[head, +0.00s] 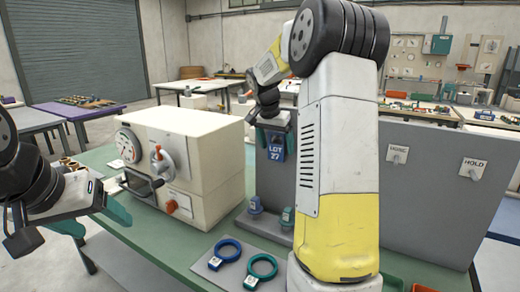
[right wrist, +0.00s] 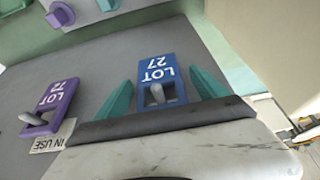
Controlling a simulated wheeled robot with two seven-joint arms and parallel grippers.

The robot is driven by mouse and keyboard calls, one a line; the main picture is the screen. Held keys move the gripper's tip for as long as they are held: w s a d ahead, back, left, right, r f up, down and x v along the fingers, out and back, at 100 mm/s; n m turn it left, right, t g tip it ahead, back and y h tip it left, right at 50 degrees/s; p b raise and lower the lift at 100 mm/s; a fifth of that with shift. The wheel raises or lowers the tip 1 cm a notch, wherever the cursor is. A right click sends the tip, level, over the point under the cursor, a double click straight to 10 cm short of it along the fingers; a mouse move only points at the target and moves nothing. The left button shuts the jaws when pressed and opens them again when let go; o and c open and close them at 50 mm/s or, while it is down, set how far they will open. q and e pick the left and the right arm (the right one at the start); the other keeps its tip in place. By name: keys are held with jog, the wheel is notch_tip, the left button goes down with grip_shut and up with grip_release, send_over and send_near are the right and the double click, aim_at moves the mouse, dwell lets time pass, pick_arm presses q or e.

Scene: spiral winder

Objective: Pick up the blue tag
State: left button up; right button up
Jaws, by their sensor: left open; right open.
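The blue tag (head: 277,152), marked LOT 27, hangs on a peg of an upright grey panel (head: 430,205). In the right wrist view the blue tag (right wrist: 168,66) shows the peg through its slot. My right gripper (right wrist: 163,85) is open, with one teal finger on each side of the tag; I cannot tell whether either finger touches it. My right gripper also shows in the head view (head: 275,130), partly hidden by my arm. My left gripper (head: 96,216) is open and empty at the left, near the table's edge.
A cream machine (head: 195,150) with a gauge and crank stands on the green table. A blue ring (head: 224,256) and a green ring (head: 262,268) lie in front.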

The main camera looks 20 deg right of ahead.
jog(key=c, duration=1.4)
jog(key=shift+r, duration=0.1)
jog(key=shift+c, duration=0.2)
